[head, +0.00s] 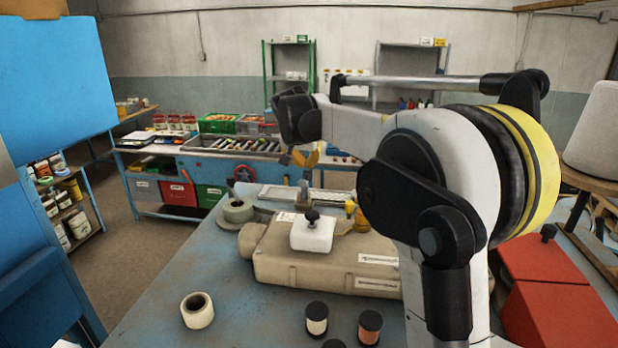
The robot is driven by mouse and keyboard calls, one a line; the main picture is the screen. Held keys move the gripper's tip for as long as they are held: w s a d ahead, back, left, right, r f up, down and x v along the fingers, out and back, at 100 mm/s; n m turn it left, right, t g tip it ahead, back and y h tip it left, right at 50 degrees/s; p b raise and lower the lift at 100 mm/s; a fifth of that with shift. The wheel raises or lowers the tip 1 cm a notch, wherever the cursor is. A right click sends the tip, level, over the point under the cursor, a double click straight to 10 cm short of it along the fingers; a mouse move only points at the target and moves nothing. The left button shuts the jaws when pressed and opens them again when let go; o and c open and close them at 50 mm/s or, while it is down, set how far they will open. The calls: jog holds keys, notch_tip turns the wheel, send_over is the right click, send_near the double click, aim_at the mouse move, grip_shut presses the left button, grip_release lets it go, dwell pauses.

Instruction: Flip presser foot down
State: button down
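A beige machine body (310,258), likely the sewing machine, rests on the blue worktable (165,285). A white block with a black knob (312,234) sits on top of it. A grey metal post (304,193) and a small orange-yellow part (350,209) stand at its far side. I cannot make out the presser foot. My gripper (300,158), with yellow-orange fingertips, hangs above the far side of the machine. The fingers are small and partly behind the wrist, so I cannot tell whether they are open or hold anything.
A white roll (198,310), a dark-capped spool (316,318) and an orange spool (370,328) stand on the near table. A grey-green roll (238,210) is left of the machine. A red box (560,310) is at right.

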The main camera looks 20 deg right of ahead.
aim_at(311, 180)
jog(key=p+x, duration=0.2)
jog(key=x, duration=0.8)
jog(key=shift+w, duration=0.1)
jog(key=shift+w+d+f+g+y+p, duration=0.1)
jog(key=shift+w+d+g+y+p, duration=0.1)
jog(key=shift+w+g+y+p, duration=0.3)
dwell(0.5)
jog(key=shift+w+d+f+g+y, duration=0.15)
jog(key=shift+d+f+g+y, duration=0.2)
jog(key=shift+g, duration=0.35)
jog(key=shift+w+d+f+b, duration=0.3)
jog(key=shift+w+f+b, duration=0.25)
jog(key=shift+f+b, duration=0.1)
jog(key=shift+w+d+f+b, duration=0.3)
jog(key=shift+w+f+b, duration=0.2)
jog(key=shift+f+b, duration=0.45)
jog(key=shift+f, duration=0.05)
jog(key=shift+w+d+f, duration=0.1)
jog(key=shift+w+f, duration=0.1)
jog(key=shift+f, duration=0.05)
